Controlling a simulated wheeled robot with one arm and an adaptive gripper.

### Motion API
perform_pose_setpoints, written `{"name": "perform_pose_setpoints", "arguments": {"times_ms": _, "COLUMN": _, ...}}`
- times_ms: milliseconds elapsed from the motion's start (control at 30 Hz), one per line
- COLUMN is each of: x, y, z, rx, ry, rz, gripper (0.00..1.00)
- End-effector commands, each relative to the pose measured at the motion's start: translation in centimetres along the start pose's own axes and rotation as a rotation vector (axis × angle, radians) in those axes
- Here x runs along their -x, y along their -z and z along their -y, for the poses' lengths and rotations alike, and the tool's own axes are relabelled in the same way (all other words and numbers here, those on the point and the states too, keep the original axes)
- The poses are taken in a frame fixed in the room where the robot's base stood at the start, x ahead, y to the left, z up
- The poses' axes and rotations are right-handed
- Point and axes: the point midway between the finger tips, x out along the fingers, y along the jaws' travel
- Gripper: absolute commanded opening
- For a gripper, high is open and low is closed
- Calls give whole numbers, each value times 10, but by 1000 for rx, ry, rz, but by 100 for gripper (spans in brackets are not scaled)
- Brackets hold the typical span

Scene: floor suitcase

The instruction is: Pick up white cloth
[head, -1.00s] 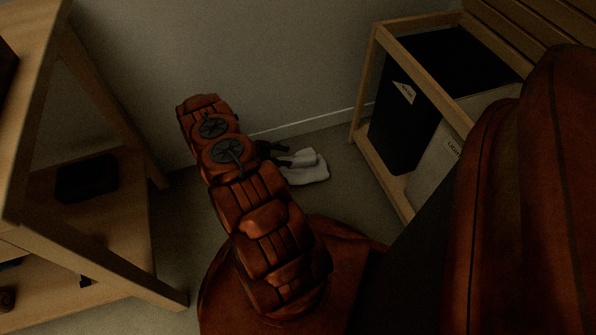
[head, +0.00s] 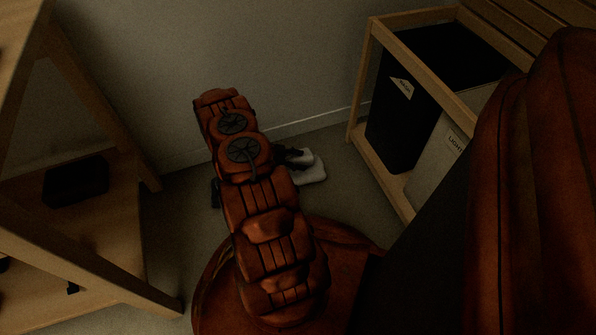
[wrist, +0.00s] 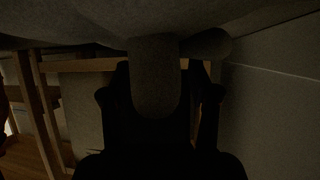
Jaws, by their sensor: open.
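The white cloth (head: 312,172) lies on the floor near the wall in the head view, partly hidden behind my arm and gripper. In the wrist view a dim grey rounded shape, which looks like the cloth (wrist: 155,85), shows between the dark fingers. My gripper (wrist: 164,75) is open, with one finger on each side of that shape. In the head view only a dark part of my gripper (head: 292,155) shows at the cloth's left edge. I cannot tell whether the fingers touch the cloth.
A wooden rack with a dark bin (head: 400,125) and a light bin (head: 437,155) stands right of the cloth. A wooden shelf unit (head: 115,265) stands at left, holding a dark box (head: 77,180). The wall (head: 290,60) is close behind.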

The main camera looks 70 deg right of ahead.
Motion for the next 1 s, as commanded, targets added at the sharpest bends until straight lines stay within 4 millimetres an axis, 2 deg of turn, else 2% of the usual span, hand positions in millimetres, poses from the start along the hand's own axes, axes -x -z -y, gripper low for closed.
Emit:
{"name": "perform_pose_setpoints", "arguments": {"times_ms": 67, "x": 0, "y": 0, "z": 0, "rx": 0, "ry": 0, "rz": 0, "gripper": 61}}
{"name": "perform_pose_setpoints", "arguments": {"times_ms": 667, "x": 0, "y": 0, "z": 0, "rx": 0, "ry": -1, "rz": 0, "gripper": 0}}
{"name": "perform_pose_setpoints", "arguments": {"times_ms": 1000, "x": 0, "y": 0, "z": 0, "rx": 0, "ry": -1, "rz": 0, "gripper": 0}}
